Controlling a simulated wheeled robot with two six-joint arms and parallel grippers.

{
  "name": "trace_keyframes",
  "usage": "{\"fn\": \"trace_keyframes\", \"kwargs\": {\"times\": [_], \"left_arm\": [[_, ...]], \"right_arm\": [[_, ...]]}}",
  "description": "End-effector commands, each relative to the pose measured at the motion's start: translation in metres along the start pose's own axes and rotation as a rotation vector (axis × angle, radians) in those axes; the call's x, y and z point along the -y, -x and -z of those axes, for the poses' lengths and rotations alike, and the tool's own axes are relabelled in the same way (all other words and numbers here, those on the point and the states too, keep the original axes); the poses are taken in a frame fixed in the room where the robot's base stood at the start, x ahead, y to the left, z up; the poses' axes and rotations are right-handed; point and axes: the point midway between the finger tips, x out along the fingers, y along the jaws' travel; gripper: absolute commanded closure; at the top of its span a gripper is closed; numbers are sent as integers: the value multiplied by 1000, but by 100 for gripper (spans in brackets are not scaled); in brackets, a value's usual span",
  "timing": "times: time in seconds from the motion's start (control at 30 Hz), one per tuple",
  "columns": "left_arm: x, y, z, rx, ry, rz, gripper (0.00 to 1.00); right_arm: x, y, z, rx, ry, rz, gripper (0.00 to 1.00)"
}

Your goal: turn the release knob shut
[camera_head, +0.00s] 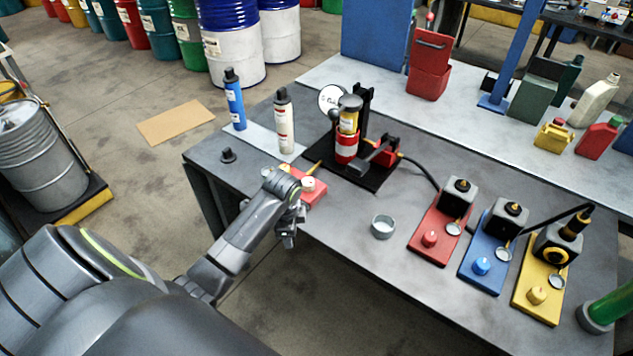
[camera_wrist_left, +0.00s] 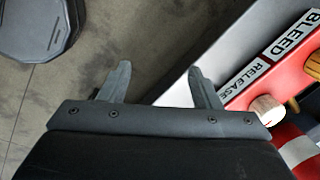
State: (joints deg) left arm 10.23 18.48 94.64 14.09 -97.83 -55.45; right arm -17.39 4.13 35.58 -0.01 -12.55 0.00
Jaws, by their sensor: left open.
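The release knob (camera_wrist_left: 267,110) is a short pale pinkish cylinder beside the RELEASE label on a red block (camera_wrist_left: 285,78), at the right of the left wrist view. A BLEED label (camera_wrist_left: 290,35) lies farther along. In the head view the red block (camera_head: 318,195) is at the table's near edge, with a pale knob (camera_head: 308,184) on top. My left gripper (camera_head: 290,236) is at the table edge just below the block. In the wrist view its fingers (camera_wrist_left: 159,68) are apart and empty, left of the knob and not touching it. My right gripper is out of view.
A grey cup (camera_head: 383,227) and red, blue and yellow stations (camera_head: 539,295) are to the right. Open floor lies left of the table.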

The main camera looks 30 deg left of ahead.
Motion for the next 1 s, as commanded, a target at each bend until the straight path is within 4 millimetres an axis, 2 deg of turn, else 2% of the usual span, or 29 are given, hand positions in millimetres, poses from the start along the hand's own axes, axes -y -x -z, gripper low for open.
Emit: {"fn": "trace_keyframes", "kwargs": {"times": [0.23,0.37,0.5,0.63,0.8,0.9,1.0], "left_arm": [[45,25,13,9,-178,-25,43],[76,49,22,9,-306,-44,43],[119,91,34,-3,-490,-74,43],[151,132,41,-24,-652,-104,43],[173,168,45,-53,-785,-125,43],[176,175,46,-61,-816,-131,43],[176,172,46,-63,-824,-133,43]], "right_arm": [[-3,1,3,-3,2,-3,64],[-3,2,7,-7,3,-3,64],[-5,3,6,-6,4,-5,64],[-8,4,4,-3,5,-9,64],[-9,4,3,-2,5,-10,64],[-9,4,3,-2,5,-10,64],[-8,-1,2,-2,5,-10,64]]}}
